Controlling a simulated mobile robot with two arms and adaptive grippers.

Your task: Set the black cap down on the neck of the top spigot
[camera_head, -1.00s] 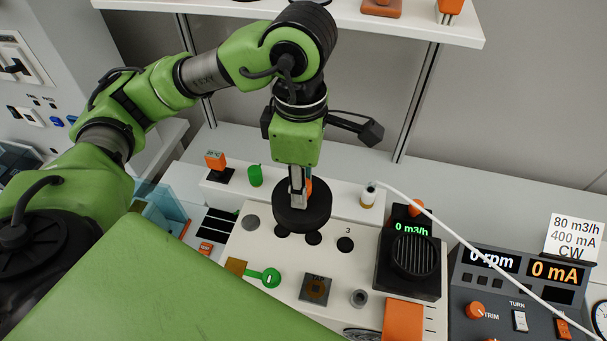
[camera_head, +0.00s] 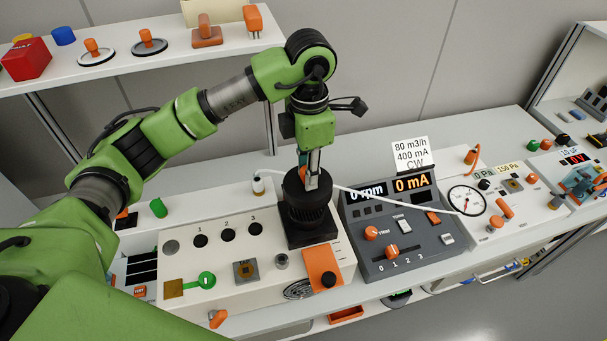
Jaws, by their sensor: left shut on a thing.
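My left gripper (camera_head: 308,180) points down and is shut on the black cap (camera_head: 306,193), a thick round disc with an orange part showing beside the fingers. The cap is over the black block (camera_head: 312,236) with a round ribbed spigot (camera_head: 312,218) on its upper side. The cap hides the top of that spigot and the block's green readout. I cannot tell whether the cap touches the neck or hovers just above it. My right gripper is not in view.
A white cable from a small white-topped post (camera_head: 259,185) runs right behind the cap and over the grey console (camera_head: 395,225). An orange panel (camera_head: 322,266) lies in front of the block. A shelf (camera_head: 140,60) with several small items is at the upper left.

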